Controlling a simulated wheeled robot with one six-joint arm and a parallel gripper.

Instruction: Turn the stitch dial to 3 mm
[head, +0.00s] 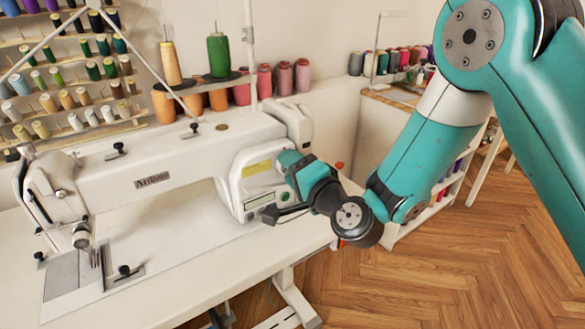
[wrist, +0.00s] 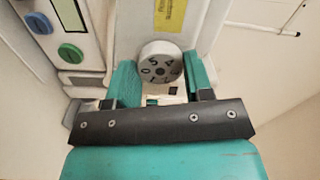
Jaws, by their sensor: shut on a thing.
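The stitch dial (wrist: 161,52) is a round whitish knob with dark numerals on its face, seen in the wrist view on the sewing machine's body. Several numerals show, among them what look like 0, 5 and 4; I cannot tell which one is set. My gripper (wrist: 159,70) has a teal finger on each side of the dial and is shut on it. In the head view my gripper (head: 287,162) is at the right end of the white sewing machine (head: 150,180), and it hides the dial there.
Left of the dial is a panel with a green knob (wrist: 70,53), a blue knob (wrist: 38,22) and a small display (wrist: 68,15). A yellow label (wrist: 170,15) is above the dial. Thread spools (head: 95,70) fill a rack at the back left. Wooden floor (head: 470,260) is clear at right.

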